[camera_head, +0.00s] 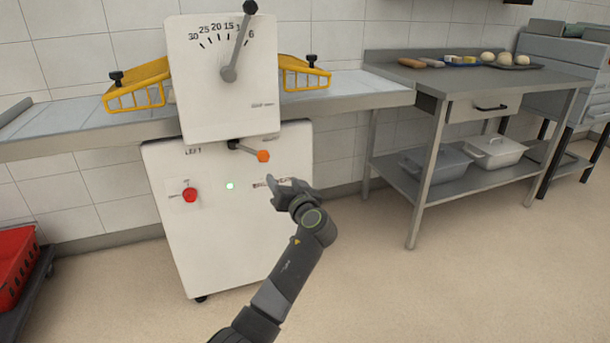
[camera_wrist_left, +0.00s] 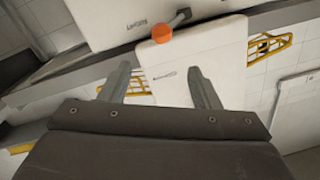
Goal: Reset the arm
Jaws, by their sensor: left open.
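My left arm (camera_head: 290,270) reaches up from the bottom of the head view. My left gripper (camera_head: 280,184) is in front of the white machine's lower cabinet (camera_head: 185,240), below and right of a lever with an orange knob (camera_head: 263,156). In the left wrist view the left gripper (camera_wrist_left: 160,76) has its two fingers spread apart with nothing between them. The orange knob (camera_wrist_left: 161,35) is beyond the fingertips there, apart from them. My right gripper is not in view.
The machine's upper panel (camera_head: 200,100) has a numbered dial and a black-knobbed lever (camera_head: 238,50). A red button (camera_head: 190,194) and green light (camera_head: 230,186) are on the cabinet. Yellow guards (camera_head: 140,84) flank it. A steel table (camera_head: 460,78) stands right; a red crate (camera_head: 14,265) left.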

